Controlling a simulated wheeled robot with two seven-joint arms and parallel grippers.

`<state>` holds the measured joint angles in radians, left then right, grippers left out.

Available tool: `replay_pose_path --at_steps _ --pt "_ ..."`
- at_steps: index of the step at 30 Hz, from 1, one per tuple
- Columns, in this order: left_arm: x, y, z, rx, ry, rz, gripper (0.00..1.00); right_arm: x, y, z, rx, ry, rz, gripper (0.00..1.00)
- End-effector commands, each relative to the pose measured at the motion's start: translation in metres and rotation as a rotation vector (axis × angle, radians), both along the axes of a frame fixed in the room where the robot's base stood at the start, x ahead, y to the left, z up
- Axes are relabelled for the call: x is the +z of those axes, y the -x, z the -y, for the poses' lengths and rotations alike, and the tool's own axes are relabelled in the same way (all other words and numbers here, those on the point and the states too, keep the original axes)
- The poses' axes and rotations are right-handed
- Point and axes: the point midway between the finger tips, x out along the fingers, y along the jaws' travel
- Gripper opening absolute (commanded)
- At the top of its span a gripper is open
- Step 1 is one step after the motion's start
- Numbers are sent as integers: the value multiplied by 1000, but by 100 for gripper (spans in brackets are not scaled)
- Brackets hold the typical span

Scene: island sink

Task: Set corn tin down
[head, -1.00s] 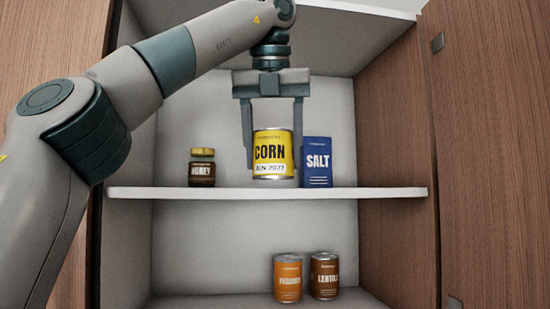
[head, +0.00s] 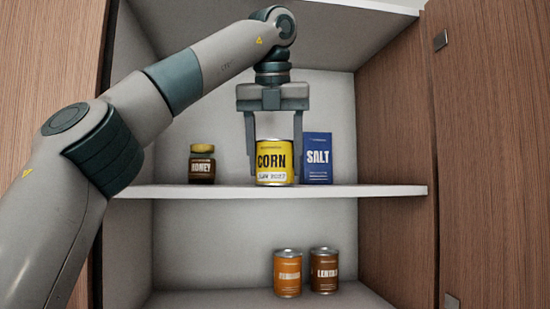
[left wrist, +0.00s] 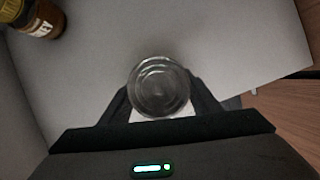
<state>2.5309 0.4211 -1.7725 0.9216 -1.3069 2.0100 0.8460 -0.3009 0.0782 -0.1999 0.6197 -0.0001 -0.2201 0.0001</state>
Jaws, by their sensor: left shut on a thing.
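The corn tin (head: 274,160) is yellow with a dark "CORN" label and stands upright at the upper shelf (head: 230,191), between the honey jar and the salt box. My left gripper (head: 276,160) points down from above, with one finger on each side of the tin, shut on it. The tin's base appears level with the shelf's front edge; I cannot tell for sure whether it touches. In the left wrist view the tin's round metal top (left wrist: 159,86) sits between the fingers. My right gripper is not in view.
The honey jar (head: 202,165) stands to the left with a gap. The blue salt box (head: 318,158) is close on the right, beside the right finger. Two tins, orange (head: 287,274) and brown (head: 324,271), stand on the lower shelf. Wooden doors flank the cabinet.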

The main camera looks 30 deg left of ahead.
Motion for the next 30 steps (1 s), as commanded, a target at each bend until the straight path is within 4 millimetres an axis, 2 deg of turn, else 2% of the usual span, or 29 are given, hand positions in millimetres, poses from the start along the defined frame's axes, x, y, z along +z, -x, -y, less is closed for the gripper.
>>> replay_pose_path --at_steps 12,13,15,30 --pt "-3 0 0 1 0 2 23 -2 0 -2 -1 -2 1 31" --pt "-3 0 0 0 0 1 61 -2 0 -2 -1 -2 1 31" --pt "-2 0 0 0 0 1 75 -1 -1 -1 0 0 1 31" --pt "3 2 1 1 0 1 75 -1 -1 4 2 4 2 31"
